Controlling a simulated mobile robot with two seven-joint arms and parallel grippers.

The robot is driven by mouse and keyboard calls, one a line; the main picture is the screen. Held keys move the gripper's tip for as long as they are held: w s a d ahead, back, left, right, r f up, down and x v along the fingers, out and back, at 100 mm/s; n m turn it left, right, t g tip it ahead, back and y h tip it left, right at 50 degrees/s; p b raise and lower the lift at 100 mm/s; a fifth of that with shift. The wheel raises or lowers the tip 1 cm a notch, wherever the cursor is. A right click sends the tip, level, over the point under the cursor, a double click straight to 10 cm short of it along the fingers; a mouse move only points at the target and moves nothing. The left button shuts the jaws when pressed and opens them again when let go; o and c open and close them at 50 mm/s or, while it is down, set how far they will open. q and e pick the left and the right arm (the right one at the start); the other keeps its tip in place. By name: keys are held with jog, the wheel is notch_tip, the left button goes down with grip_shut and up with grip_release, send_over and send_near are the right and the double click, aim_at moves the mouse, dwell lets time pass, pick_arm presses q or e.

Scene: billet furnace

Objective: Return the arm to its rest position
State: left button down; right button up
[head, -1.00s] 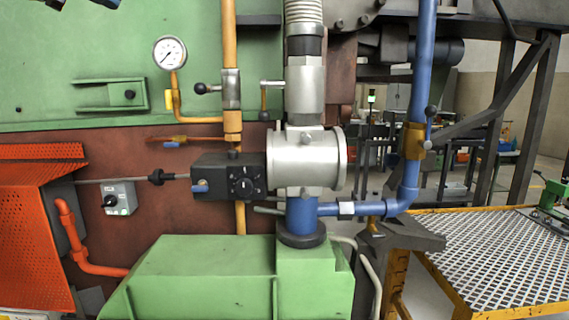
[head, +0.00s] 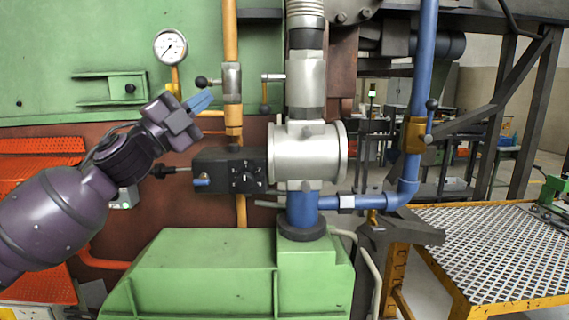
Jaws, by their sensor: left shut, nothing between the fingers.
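My left arm comes in from the left edge in the head view, dark purple, reaching up and to the right. Its gripper (head: 203,101) has blue fingers that are shut with nothing between them. The fingertips are in front of the green panel, just left of the yellow vertical pipe (head: 230,55) and its black-knobbed valve lever (head: 201,82). I cannot tell whether they touch anything. The arm hides part of the red-brown wall, the orange perforated guard and most of the small grey switch box. My right gripper is not in view.
A pressure gauge (head: 171,47) is above the gripper. A black control block (head: 228,171) and a silver cylinder (head: 306,153) stand right of the arm, above a green housing (head: 200,270). A blue pipe (head: 419,90) and a yellow-framed mesh table (head: 490,250) are at right.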

pick_arm(q)
jog(key=s+a+f+n+t+y, duration=0.1)
jog(key=s+a+f+n+y, duration=0.3)
jog(key=f, duration=0.9)
jog(key=w+a+f+n+y, duration=0.1)
jog(key=f+n+y, duration=0.4)
jog(key=f+n, duration=0.5)
jog(key=s+a+f+n+t+y, duration=0.1)
jog(key=s+a+f+n+y, duration=0.3)
jog(key=f, duration=1.1)
jog(key=s+a+f+n+g+y, duration=0.1)
jog(key=s+f+n+g+y, duration=0.1)
jog(key=s+f, duration=1)
jog(key=s+a+f+n+g+y, duration=0.2)
jog(key=s+f+n+g+y, duration=0.1)
jog(key=s+f, duration=0.9)
jog(key=shift+a+f+n+g, duration=0.25)
jog(key=shift+f+n+g, duration=0.35)
jog(key=shift+n, duration=0.3)
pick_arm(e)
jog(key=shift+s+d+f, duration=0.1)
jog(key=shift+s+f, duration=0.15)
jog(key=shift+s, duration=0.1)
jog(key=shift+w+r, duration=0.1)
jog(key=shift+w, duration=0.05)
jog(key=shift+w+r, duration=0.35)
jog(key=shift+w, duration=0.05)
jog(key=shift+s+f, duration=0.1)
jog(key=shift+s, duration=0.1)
